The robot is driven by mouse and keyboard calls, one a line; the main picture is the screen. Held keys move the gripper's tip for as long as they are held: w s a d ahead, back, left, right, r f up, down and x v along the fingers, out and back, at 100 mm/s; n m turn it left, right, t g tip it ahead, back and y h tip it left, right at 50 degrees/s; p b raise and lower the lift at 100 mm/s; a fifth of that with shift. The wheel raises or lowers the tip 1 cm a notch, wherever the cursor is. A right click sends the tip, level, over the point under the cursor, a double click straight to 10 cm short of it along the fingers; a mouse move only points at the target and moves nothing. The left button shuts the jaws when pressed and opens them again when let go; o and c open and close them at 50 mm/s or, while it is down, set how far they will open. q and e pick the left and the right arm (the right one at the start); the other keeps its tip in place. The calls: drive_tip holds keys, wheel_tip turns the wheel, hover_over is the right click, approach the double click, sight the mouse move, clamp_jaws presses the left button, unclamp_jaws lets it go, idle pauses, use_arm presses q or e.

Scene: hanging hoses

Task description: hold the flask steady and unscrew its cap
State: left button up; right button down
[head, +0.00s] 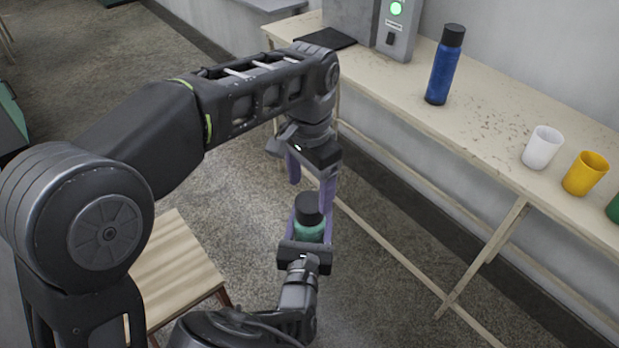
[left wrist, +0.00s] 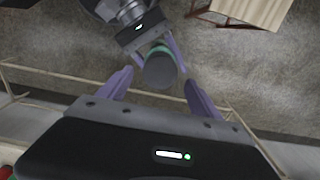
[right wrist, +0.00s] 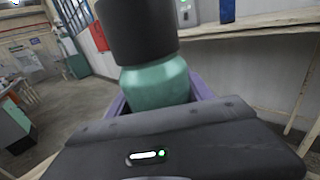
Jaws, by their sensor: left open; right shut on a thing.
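A green flask (head: 309,231) with a black cap (head: 308,205) is held upright in the air, in front of the long table. My right gripper (head: 307,228) is shut around its green body. The right wrist view shows the flask body (right wrist: 156,84) between the fingers and the cap (right wrist: 137,28) above them. My left gripper (head: 311,190) is open above the flask, its fingers pointing down. The left wrist view shows the cap (left wrist: 160,70) from above, between and beyond the open fingers (left wrist: 158,88). The left fingers appear apart from the cap.
The long table (head: 470,110) runs along the wall at right. On it stand a blue flask (head: 445,66), a white cup (head: 542,148), a yellow cup (head: 585,174) and a partly seen green cup (head: 614,208). A grey box with a green light (head: 396,30) is at the back. A wooden stool (head: 175,265) stands at lower left.

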sight(309, 201)
use_arm(q)
wheel_tip(309, 201, down, 6)
idle(0.4)
drive_tip(key=c, duration=1.5)
drive_tip(key=n, duration=0.2)
drive_tip(key=shift+n, duration=0.4)
drive_tip(key=shift+r, duration=0.25)
drive_tip(key=shift+r, duration=0.9)
